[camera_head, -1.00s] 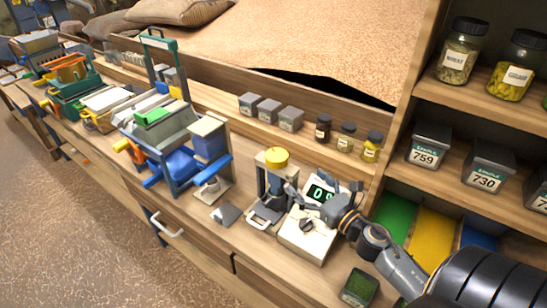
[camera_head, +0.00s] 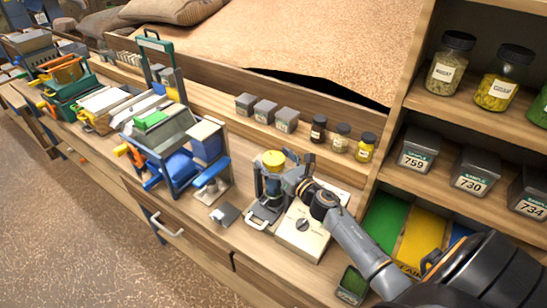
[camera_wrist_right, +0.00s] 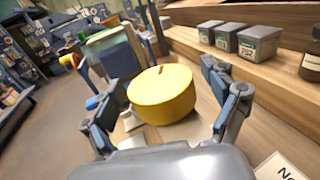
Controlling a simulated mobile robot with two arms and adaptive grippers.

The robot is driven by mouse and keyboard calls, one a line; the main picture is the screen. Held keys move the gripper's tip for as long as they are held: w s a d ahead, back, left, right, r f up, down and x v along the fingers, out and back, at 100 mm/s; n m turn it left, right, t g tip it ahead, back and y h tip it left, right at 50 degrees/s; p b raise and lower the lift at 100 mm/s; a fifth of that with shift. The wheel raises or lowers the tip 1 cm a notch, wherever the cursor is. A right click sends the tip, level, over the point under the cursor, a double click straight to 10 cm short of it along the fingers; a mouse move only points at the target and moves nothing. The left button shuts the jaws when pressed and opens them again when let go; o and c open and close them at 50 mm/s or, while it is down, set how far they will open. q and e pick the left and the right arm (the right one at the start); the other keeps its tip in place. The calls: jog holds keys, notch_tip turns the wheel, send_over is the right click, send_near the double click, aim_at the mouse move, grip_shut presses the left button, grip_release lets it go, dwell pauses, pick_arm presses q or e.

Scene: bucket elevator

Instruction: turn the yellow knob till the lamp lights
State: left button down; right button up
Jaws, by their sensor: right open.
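The yellow knob (camera_head: 273,158) is a round cap on top of a small dark grey device (camera_head: 266,195) on the bench. It fills the middle of the right wrist view (camera_wrist_right: 162,97). My right gripper (camera_head: 287,176) is open, coming in from the right at the device. In the right wrist view its two fingers (camera_wrist_right: 165,88) stand on either side of the knob, and gaps show between them and it. I cannot make out a lit lamp. My left gripper is not in view.
A blue and grey machine (camera_head: 178,150) stands to the left. Grey tins (camera_head: 265,110) and small jars (camera_head: 341,136) line the ledge behind. A shelf (camera_head: 470,120) rises at right.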

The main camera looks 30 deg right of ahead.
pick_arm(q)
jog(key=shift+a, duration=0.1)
pick_arm(e)
jog(key=shift+c, duration=0.6)
jog(key=c, duration=1)
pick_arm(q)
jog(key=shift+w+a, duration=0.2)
pick_arm(e)
jog(key=shift+c, duration=0.2)
